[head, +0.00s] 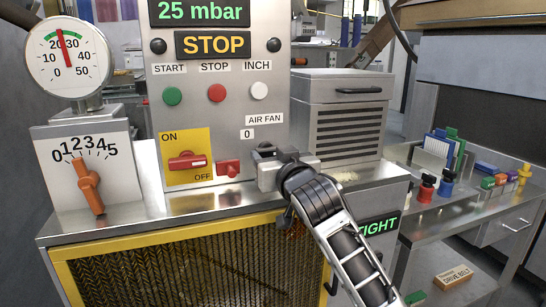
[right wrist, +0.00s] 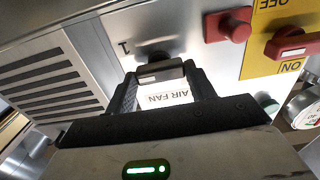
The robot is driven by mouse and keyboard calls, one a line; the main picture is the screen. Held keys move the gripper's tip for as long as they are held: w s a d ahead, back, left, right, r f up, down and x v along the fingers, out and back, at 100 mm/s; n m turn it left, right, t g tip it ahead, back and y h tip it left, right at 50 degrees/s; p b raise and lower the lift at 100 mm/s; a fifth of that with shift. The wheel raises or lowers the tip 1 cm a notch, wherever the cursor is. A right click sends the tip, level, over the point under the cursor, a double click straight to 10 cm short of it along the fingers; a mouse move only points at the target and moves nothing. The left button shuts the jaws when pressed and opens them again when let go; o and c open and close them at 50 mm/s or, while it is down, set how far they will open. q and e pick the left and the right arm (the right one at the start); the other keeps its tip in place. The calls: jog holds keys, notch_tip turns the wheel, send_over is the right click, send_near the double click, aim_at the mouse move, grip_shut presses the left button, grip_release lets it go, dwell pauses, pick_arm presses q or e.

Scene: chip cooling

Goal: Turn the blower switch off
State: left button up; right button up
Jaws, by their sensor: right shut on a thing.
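The blower switch, labelled AIR FAN, is on the grey control panel (head: 223,110). In the right wrist view its grey lever (right wrist: 161,71) sits on a dark base, between my fingertips. That view is upside down. My right gripper (head: 265,152) is at the switch from the front right and is shut on the lever. In the head view the gripper hides most of the switch. A 0 label (head: 247,134) shows at the switch's upper left; an I mark (right wrist: 124,46) shows in the wrist view. My left gripper is not in view.
Left of the switch are a red knob (head: 228,168) and a red ON/OFF handle (head: 187,161) on a yellow plate. An orange-handled dial (head: 90,187) stands further left. A louvred metal box (head: 343,118) stands close on the right.

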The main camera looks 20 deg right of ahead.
jog(key=shift+n, duration=0.3)
jog(key=n, duration=0.3)
jog(key=shift+n, duration=0.4)
jog(key=n, duration=0.4)
jog(key=shift+n, duration=0.3)
jog(key=n, duration=0.4)
jog(key=shift+f+n, duration=0.1)
jog(key=shift+n, duration=2.3)
jog(key=o, duration=1)
